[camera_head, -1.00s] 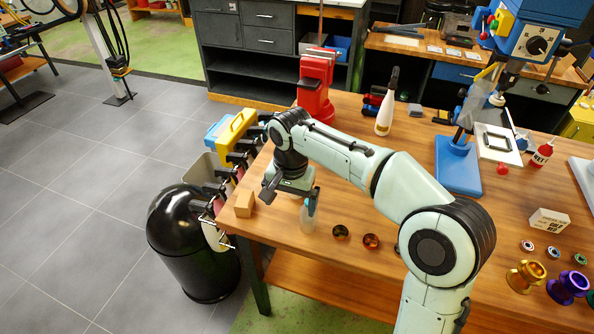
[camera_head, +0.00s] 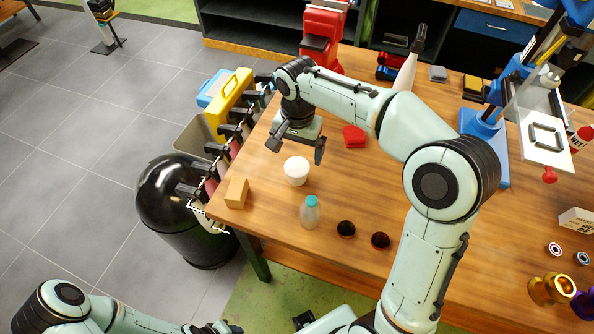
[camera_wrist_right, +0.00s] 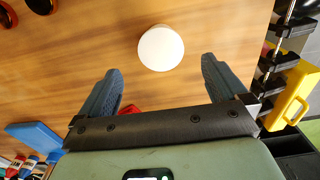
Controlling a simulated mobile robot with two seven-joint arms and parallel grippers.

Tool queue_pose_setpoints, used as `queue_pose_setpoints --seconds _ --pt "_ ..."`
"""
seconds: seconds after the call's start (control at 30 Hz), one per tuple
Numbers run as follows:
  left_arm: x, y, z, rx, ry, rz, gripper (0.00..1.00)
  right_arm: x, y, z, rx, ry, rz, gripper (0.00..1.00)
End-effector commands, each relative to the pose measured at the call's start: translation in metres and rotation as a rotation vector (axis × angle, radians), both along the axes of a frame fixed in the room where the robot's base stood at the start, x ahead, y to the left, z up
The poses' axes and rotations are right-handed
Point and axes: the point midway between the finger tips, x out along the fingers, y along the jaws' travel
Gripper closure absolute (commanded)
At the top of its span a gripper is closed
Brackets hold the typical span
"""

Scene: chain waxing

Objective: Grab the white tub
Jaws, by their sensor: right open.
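The white tub (camera_head: 296,171) stands upright on the wooden table near its left end. In the right wrist view the white tub (camera_wrist_right: 160,48) shows from above, just ahead of the gap between the fingertips and apart from them. My right gripper (camera_head: 295,146) is open and empty, above the table and just behind the tub; its two spread fingers show in the right wrist view (camera_wrist_right: 161,66). My left arm enters at the bottom left; its dark end (camera_head: 212,327) is cut by the lower edge, so its jaws cannot be made out.
A cardboard-coloured block (camera_head: 237,193) and a clear bottle with a teal cap (camera_head: 310,212) stand near the tub. Two dark round cups (camera_head: 346,229) are to the right. A red object (camera_head: 354,136) lies behind. A black bin (camera_head: 170,205) stands off the table's left end.

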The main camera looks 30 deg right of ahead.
Motion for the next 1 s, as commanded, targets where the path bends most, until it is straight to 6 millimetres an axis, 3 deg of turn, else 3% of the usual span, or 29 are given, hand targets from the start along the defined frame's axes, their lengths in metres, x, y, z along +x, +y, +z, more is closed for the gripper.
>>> queue_pose_setpoints --seconds 0.03,0.3,0.6,0.9,0.93,1.0 --pt "-0.002 0.0 -0.003 0.0 0.002 0.0 0.57 0.0 0.0 -0.01 0.0 0.004 -0.001 0.01" --pt "-0.003 0.0 -0.005 0.0 0.003 -0.001 0.57 0.0 0.001 -0.03 0.0 0.0 0.0 0.01" --pt "-0.005 0.0 -0.008 -0.001 0.005 -0.001 0.57 -0.003 0.003 -0.072 0.0 0.001 0.0 0.01" --pt "-0.005 0.0 -0.008 -0.001 0.005 -0.001 0.57 -0.002 0.004 -0.076 0.001 -0.002 0.0 0.01" --pt "-0.005 0.0 -0.008 -0.001 0.005 -0.001 0.57 -0.002 0.004 -0.076 0.001 -0.002 0.0 0.07" --pt "-0.005 0.0 -0.008 -0.001 0.005 -0.001 0.57 -0.002 0.004 -0.076 0.0 -0.001 0.0 0.3"
